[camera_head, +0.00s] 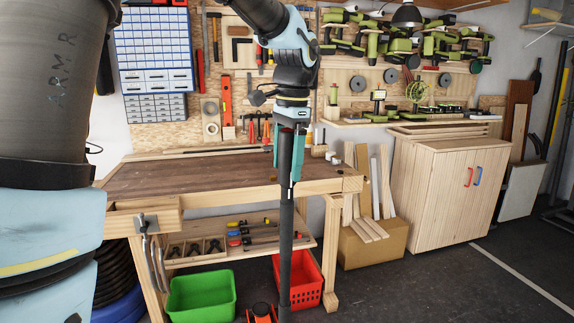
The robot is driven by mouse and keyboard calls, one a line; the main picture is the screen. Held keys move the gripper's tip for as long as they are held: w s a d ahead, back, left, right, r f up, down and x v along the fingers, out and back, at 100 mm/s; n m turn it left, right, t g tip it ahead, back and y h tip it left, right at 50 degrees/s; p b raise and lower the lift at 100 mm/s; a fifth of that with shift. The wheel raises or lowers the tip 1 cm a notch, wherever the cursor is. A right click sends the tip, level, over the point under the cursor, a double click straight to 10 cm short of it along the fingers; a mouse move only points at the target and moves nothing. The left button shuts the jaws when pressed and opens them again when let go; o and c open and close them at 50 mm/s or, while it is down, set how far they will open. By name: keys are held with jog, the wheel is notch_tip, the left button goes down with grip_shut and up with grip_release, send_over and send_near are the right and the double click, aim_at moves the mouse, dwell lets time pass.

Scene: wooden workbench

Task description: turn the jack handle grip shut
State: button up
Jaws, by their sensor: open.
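The jack handle is a long dark upright pole (285,260) at the centre of the view. Its thicker black grip (285,165) is at the top, in front of the workbench. A red body (260,314), apparently the jack, shows only in part at the bottom edge beside the pole's lower end. My gripper (288,160) points down at the top of the grip, its teal fingers open on either side of it. I cannot tell whether the fingers touch the grip.
The wooden workbench (180,177) stands behind the handle. A green bin (201,296) and a red basket (306,282) are on the floor beneath it. A cardboard box (372,243) with planks and a wooden cabinet (440,190) stand to the right.

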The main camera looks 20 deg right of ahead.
aim_at(289, 130)
jog(key=r, duration=0.3)
jog(key=r+b, duration=0.1)
jog(key=r, duration=0.6)
jog(key=shift+s+d+r+b, duration=0.1)
jog(key=shift+s+d+b, duration=0.15)
jog(key=shift+d+b, duration=0.1)
jog(key=shift+a, duration=0.1)
